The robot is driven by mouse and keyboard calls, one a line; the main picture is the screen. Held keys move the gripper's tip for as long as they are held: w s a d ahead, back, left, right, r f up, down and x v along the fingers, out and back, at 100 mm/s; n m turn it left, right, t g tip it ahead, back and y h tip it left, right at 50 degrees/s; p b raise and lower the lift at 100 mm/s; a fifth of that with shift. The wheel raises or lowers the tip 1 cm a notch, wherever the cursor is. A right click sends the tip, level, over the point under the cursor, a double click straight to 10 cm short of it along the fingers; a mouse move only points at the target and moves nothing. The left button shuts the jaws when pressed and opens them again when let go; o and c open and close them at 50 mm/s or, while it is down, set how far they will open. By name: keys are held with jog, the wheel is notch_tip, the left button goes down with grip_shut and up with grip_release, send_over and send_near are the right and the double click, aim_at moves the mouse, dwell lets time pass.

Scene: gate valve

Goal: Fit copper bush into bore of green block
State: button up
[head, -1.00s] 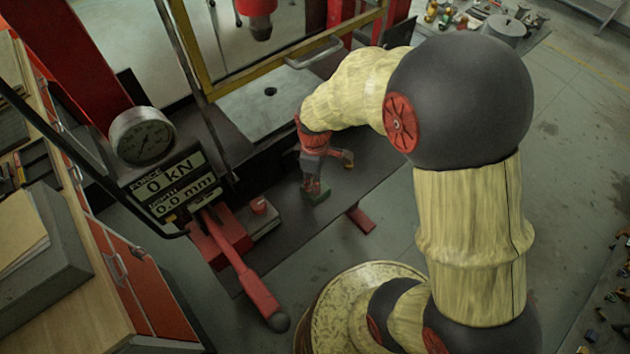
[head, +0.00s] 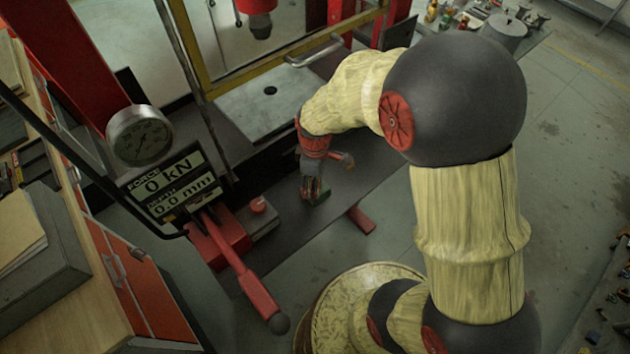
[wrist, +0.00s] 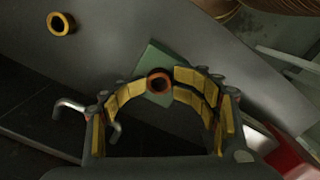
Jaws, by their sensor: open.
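In the wrist view the green block (wrist: 155,62) lies on the dark grey surface just past my fingertips, partly hidden by them. A copper-red ring, which looks like the copper bush (wrist: 158,84), shows over the block's near part, between the fingertips. I cannot tell whether it sits in the bore or above it. My gripper (wrist: 155,92) is open, with curved yellow-padded fingers to either side of the ring. In the head view my gripper (head: 313,185) is low over the green block (head: 322,198), which is mostly hidden. The bush cannot be made out there.
A brass-coloured ring (wrist: 61,23) lies apart on the surface at upper left. In the head view, a pale plate with a hole (head: 262,98) lies behind my gripper. A red lever (head: 250,282) and a readout panel (head: 172,187) stand to the left.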

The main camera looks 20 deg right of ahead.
jog(key=shift+r, duration=0.2)
dwell(0.6)
jog(key=shift+r+p, duration=0.25)
jog(key=shift+p, duration=0.05)
notch_tip(320, 180, up, 8)
jog(key=shift+r+p, duration=0.1)
jog(key=shift+p, duration=0.35)
jog(key=s+r+m+t, duration=0.2)
jog(key=s+r+m, duration=0.3)
jog(key=r, duration=0.5)
jog(key=s+r+m+t, duration=0.3)
jog(key=s+r+m, duration=0.2)
jog(key=s+r, duration=0.4)
jog(key=shift+r+t, duration=0.3)
jog(key=shift+r, duration=0.25)
jog(key=shift+d, duration=0.1)
notch_tip(320, 180, down, 11)
jog(key=b, duration=1)
jog(key=shift+r+b, duration=0.2)
jog(key=shift+b, duration=0.15)
